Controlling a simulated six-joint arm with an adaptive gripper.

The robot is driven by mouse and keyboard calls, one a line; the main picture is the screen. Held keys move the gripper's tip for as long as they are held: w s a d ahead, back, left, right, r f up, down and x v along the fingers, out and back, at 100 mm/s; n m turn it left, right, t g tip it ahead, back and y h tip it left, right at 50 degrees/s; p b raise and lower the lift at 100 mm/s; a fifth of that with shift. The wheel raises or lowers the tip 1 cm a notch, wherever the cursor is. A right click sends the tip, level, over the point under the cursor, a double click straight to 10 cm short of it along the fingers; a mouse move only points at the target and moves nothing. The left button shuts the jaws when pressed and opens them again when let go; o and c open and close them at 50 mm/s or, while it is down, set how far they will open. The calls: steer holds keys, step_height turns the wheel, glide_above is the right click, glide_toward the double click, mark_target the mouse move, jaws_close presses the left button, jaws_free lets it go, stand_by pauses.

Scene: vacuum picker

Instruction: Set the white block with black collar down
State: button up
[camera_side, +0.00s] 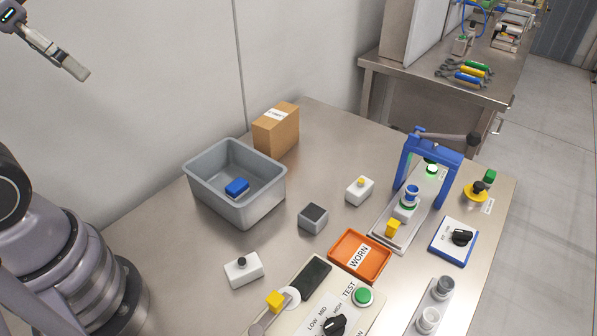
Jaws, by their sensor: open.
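The white block with a black collar (244,271) sits upright on the steel table at the front left, its black round top facing up. Nothing touches it. My gripper (77,68) is at the upper left edge of the view, high above the table and well apart from the block. Its fingers are seen from the side, it is open and nothing shows between them.
A grey bin (262,211) holds a blue block (237,187). A cardboard box (277,133) stands behind it. A white block with yellow collar (359,191), a grey block (313,220), an orange WORN tray (337,260), a blue-framed press (404,160) and a control panel (311,316) stand nearby.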

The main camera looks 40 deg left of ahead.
steer(key=m+g, duration=0.4)
steer(key=g, duration=0.2)
glide_above(242, 262)
step_height(242, 262, down, 26)
steer(key=shift+m, duration=0.3)
steer(key=f, duration=0.7)
steer(key=shift+w+a+f, duration=0.1)
steer(key=shift+w+f, duration=0.15)
steer(key=shift+f, duration=0.15)
steer(key=shift+s+f, duration=0.15)
steer(key=shift+f, duration=1.35)
steer(key=shift+s+f, duration=0.1)
steer(key=shift+f, duration=1.4)
steer(key=shift+c, duration=0.4)
steer(key=c, duration=1.2)
